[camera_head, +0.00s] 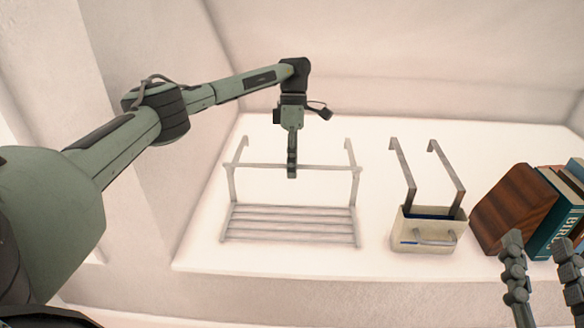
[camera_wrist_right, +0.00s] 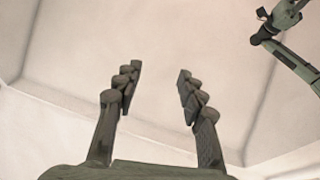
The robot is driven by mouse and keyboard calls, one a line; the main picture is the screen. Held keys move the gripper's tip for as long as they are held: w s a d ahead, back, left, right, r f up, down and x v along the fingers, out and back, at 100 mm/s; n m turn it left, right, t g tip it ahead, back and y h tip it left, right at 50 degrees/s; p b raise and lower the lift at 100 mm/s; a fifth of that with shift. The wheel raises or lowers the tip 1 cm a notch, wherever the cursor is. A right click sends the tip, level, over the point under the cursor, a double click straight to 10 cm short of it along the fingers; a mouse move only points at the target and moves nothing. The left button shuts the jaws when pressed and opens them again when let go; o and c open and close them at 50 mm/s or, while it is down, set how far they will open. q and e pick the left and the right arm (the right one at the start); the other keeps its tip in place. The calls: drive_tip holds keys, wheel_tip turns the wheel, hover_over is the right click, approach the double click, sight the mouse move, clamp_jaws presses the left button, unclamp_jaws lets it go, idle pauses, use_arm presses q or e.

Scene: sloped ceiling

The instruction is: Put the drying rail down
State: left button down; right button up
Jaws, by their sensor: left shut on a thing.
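The drying rail (camera_head: 290,229) is a pale metal rack with several slats at its bottom, two side posts and a top crossbar. It is upright over the white surface at the middle of the head view; I cannot tell whether it touches the surface. My left gripper (camera_head: 292,171) points down and is shut on the rail's top crossbar near its middle. My right gripper (camera_head: 543,283) is at the lower right of the head view, with its fingers apart and nothing between them. The right wrist view also shows the right gripper (camera_wrist_right: 156,82) open and empty.
A cream caddy (camera_head: 428,235) with two tall hooked arms stands to the right of the rail. Further right are a brown wooden block (camera_head: 512,208) and several books (camera_head: 560,215). The white surface (camera_head: 375,180) is bare between rail and caddy. Walls bound it behind and left.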

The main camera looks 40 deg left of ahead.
use_arm(q)
drive_tip(key=c, duration=2.1)
unclamp_jaws()
drive_tip(key=shift+f, duration=0.1)
drive_tip(key=o, duration=0.5)
use_arm(e)
drive_tip(key=shift+r, duration=0.15)
use_arm(q)
drive_tip(key=p+v, duration=0.1)
drive_tip(key=v, duration=1.1)
drive_tip(key=shift+r, duration=0.2)
use_arm(e)
wheel_tip(320, 180, down, 6)
drive_tip(key=w+d+g+h, duration=0.1)
drive_tip(key=d+g+h, duration=0.1)
drive_tip(key=shift+w+g, duration=0.15)
drive_tip(key=shift+g, duration=0.25)
